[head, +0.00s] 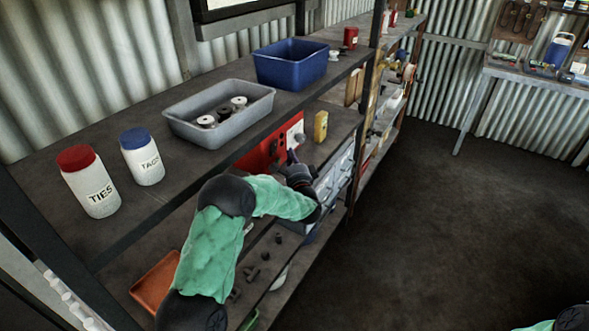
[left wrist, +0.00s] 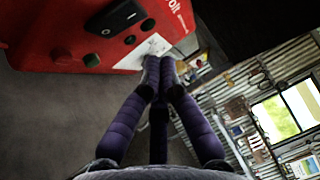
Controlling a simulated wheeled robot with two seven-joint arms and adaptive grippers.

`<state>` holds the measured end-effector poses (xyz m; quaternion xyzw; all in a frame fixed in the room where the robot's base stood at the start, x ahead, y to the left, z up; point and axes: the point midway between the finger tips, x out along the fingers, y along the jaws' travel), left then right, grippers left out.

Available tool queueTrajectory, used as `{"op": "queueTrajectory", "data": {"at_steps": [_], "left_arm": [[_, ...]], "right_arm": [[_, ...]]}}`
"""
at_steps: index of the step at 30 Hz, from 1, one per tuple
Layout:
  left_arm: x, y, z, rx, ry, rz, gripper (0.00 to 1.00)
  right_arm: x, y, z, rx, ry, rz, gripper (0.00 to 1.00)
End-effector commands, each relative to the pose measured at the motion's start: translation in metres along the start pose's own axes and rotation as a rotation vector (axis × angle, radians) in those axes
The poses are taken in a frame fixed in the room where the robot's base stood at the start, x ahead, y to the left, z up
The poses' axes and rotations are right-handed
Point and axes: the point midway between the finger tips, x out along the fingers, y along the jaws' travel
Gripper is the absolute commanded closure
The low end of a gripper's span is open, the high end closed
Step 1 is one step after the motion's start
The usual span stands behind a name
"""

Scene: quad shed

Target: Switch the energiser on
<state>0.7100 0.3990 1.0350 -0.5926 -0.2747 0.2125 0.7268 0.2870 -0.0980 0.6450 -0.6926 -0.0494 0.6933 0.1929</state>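The energiser is a red box (head: 262,154) on the shelf below the top one, partly hidden by the top shelf and my left arm. In the left wrist view the red energiser (left wrist: 185,38) fills the upper left. It has a black raised part (left wrist: 115,17), small dark and red round parts, and a white label (left wrist: 143,53). I cannot tell the switch's position. My left gripper (head: 291,156) is in front of the energiser. In the left wrist view its fingertips (left wrist: 159,62) are together, with nothing seen between them, over the label's edge; contact is unclear. My right gripper is out of view.
The top shelf holds a grey tray (head: 220,112) of spools, a blue bin (head: 290,64) and two jars. An orange tray (head: 155,282) lies lower. The floor at right is clear.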

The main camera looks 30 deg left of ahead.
Motion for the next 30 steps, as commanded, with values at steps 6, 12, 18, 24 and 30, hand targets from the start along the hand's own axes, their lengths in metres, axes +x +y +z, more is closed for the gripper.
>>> {"op": "queueTrajectory", "data": {"at_steps": [6,12,18,24,30], "left_arm": [[0.024,0.002,0.019,0.0,-0.002,0.0,1.0],[0.032,0.001,0.028,0.0,0.0,0.0,1.0],[0.033,0.0,0.028,0.0,0.001,0.0,1.0],[0.033,-0.001,0.029,-0.002,0.001,0.002,1.0],[0.038,-0.007,0.034,-0.042,0.0,0.044,1.0]], "right_arm": [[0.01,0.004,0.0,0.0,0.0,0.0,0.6],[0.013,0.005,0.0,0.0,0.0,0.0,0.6],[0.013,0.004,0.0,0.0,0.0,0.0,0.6],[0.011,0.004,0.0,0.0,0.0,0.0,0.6],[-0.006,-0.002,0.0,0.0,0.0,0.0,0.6]]}}
